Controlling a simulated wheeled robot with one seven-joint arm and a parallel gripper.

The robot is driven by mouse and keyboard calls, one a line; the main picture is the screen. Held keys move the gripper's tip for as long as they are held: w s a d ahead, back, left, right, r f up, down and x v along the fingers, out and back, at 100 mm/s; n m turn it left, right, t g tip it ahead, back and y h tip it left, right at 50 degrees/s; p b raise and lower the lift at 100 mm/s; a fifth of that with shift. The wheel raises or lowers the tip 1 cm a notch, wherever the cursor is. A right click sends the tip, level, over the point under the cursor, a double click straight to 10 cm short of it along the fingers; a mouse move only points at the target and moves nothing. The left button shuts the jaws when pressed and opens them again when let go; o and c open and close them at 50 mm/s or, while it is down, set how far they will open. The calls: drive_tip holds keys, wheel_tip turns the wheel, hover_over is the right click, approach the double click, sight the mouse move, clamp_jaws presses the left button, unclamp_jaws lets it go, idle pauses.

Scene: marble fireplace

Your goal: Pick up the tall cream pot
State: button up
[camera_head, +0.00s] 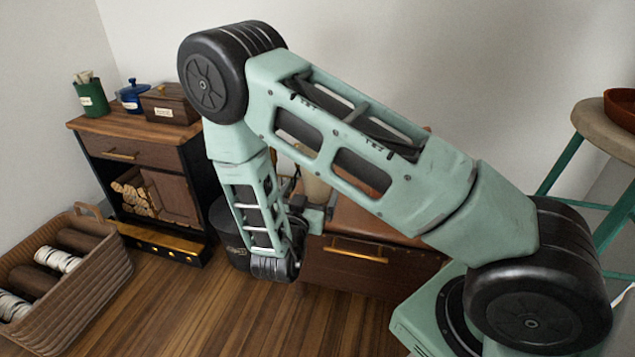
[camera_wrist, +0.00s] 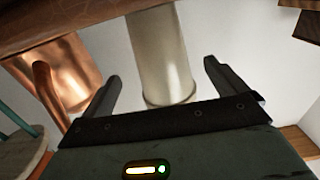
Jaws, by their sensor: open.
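The tall cream pot (camera_wrist: 160,55) is in the middle of the wrist view, which looks upside down, with its rim low in the picture. A small part of the pot (camera_head: 317,188) shows in the head view behind my arm, above a brown cabinet. My gripper (camera_wrist: 162,70) is open, with one finger on each side of the pot in the picture. Gaps show between the fingers and the pot, and I cannot tell how deep between them it is. In the head view my gripper (camera_head: 312,213) is partly hidden by my arm.
A copper vessel (camera_wrist: 70,75) stands beside the pot. The brown cabinet (camera_head: 345,277) has a brass handle. A dark bucket (camera_head: 228,238) stands left of it. A wooden cabinet (camera_head: 130,125) with jars and a log basket (camera_head: 95,285) are at left, a stool (camera_head: 600,125) at right.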

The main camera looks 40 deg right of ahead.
drive_tip(key=shift+b+x, duration=0.3)
drive_tip(key=shift+x, duration=0.9)
drive_tip(key=b+x, duration=0.2)
drive_tip(key=x, duration=0.2)
drive_tip(key=shift+w+f+b, duration=0.15)
drive_tip(key=shift+f+b, duration=0.05)
drive_tip(key=shift+b, duration=0.1)
drive_tip(key=shift+w+d+r, duration=0.1)
drive_tip(key=shift+w+d, duration=0.15)
drive_tip(key=shift+d, duration=0.1)
drive_tip(key=c, duration=1.3)
